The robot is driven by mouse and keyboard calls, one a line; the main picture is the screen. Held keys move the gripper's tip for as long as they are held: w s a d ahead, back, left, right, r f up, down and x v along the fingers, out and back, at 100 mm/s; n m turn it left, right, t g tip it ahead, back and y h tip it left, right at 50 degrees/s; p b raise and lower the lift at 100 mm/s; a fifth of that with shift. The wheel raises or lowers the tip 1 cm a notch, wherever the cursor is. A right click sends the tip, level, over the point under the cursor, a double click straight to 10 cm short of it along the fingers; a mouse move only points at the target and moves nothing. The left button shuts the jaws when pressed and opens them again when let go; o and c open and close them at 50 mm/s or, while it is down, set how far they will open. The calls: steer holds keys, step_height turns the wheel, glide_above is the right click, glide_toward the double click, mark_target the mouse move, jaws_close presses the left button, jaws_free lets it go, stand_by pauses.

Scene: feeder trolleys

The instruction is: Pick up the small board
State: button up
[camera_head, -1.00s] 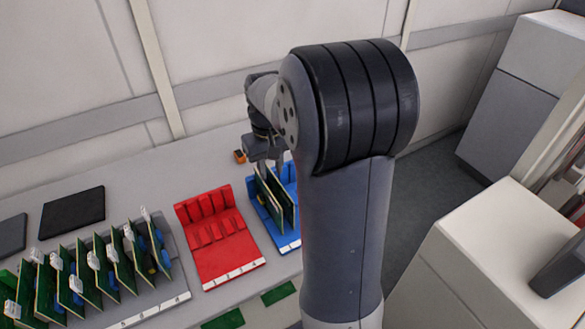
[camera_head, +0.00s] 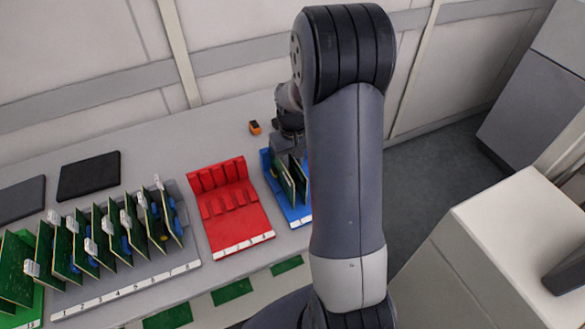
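Two upright green boards (camera_head: 284,182) stand in the blue rack (camera_head: 296,219), partly hidden behind my arm. Several more green boards (camera_head: 100,236) with white tags stand in the grey numbered rack (camera_head: 120,286) on the left. I cannot tell which of them is the small board. My gripper (camera_head: 291,146) is at the blue rack, just above and behind its boards. Its fingers are mostly hidden by my arm and the boards, so its opening and any hold do not show.
An empty red rack (camera_head: 240,232) stands between the grey and blue racks. Dark flat pads (camera_head: 89,176) lie at the back left of the table. A small orange item (camera_head: 255,127) lies behind the racks. A white cabinet (camera_head: 520,225) stands at the right.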

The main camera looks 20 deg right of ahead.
steer(key=shift+f, duration=0.3)
steer(key=shift+f, duration=0.25)
stand_by(0.5)
jaws_close()
